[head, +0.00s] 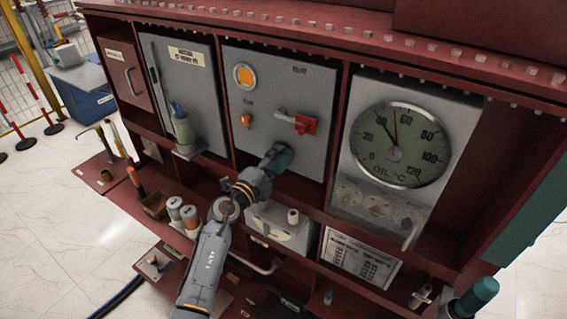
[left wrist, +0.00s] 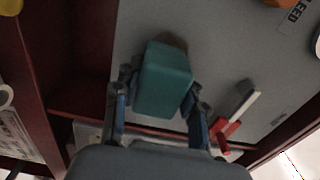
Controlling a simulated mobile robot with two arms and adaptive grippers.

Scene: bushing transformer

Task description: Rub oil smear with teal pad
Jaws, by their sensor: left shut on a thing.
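The teal pad (left wrist: 163,80) is between the two fingers of my left gripper (left wrist: 160,92), which is shut on it. In the head view the pad (head: 279,155) and my left gripper (head: 268,166) are at the lower part of the middle grey panel (head: 290,90). The pad is at or very close to the panel face; I cannot tell if it touches. A small brownish patch of the oil smear (left wrist: 174,41) shows just past the pad's edge in the left wrist view. The rest of the smear is hidden behind the pad. My right gripper is not in view.
A red-handled switch (head: 304,124) sticks out just above and right of the pad. An orange knob (head: 246,120) is to its upper left. A big dial gauge (head: 399,145) stands to the right. A shelf with cans (head: 189,215) and a grey box (head: 279,232) lies below.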

